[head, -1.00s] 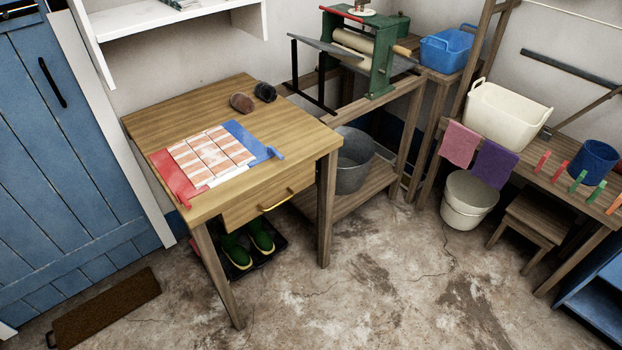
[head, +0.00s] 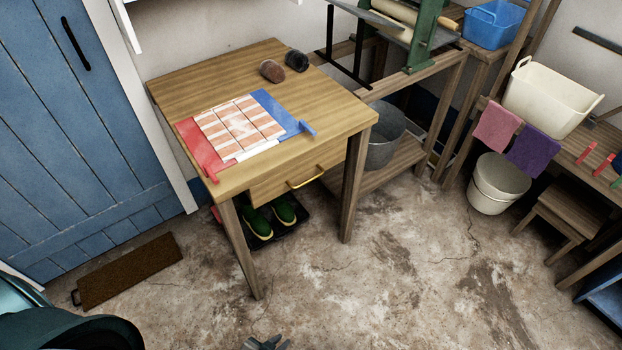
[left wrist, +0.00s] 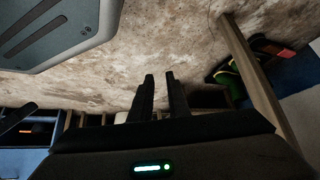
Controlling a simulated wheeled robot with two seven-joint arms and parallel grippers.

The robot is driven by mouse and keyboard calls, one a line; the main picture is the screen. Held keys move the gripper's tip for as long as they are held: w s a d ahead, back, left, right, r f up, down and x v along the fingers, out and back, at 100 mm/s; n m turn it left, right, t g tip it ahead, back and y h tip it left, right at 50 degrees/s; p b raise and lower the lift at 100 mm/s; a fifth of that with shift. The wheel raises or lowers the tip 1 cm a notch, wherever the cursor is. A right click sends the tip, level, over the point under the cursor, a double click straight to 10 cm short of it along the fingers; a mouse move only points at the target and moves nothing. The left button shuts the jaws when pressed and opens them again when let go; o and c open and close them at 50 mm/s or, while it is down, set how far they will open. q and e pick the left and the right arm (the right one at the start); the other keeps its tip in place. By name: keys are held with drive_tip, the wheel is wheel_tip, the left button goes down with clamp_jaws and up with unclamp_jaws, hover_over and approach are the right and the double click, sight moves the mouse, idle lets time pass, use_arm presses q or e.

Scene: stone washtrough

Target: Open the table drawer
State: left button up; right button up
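The wooden table (head: 185,82) stands at the centre left in the head view. Its drawer (head: 268,190) is shut, with its front in line with the table's front. A yellow bar handle (head: 306,179) is on the drawer front. My left gripper (head: 266,343) shows only partly at the bottom edge, low in front of the table and well apart from the handle. In the left wrist view its two dark fingers (left wrist: 160,80) stand apart with nothing between them. The drawer and handle cannot be made out there. My right gripper is not in view.
Green boots (head: 270,216) stand on a dark tray under the table. A brown doormat (head: 130,270) lies at the left by the blue door (head: 70,130). A white bucket (head: 497,184) stands at the right. The floor in front of the table is clear.

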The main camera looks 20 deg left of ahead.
use_arm(q)
drive_tip(key=w+a+r+m+t+b, duration=0.1)
drive_tip(key=w+a+r+m+t, duration=0.2)
drive_tip(key=w+r, duration=0.5)
drive_tip(key=w+a+r+m+t, duration=0.1)
drive_tip(key=w+a+r+m, duration=0.1)
drive_tip(key=w+a+r, duration=0.5)
drive_tip(key=w+d+r+m+t+h, duration=0.1)
drive_tip(key=w+r+m, duration=0.1)
drive_tip(key=r, duration=0.6)
drive_tip(key=w+d+r+m+t+h, duration=0.1)
drive_tip(key=r+m, duration=0.2)
drive_tip(key=r, duration=0.6)
drive_tip(key=w+d+r+m+t+h+b, duration=0.1)
drive_tip(key=w+r+m, duration=0.1)
drive_tip(key=r, duration=0.6)
drive_tip(key=shift+w+r+m+h, duration=0.3)
drive_tip(key=shift+r+m, duration=0.1)
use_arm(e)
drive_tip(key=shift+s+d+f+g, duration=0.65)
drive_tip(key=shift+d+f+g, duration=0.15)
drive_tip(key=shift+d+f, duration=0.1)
use_arm(q)
drive_tip(key=shift+d, duration=0.1)
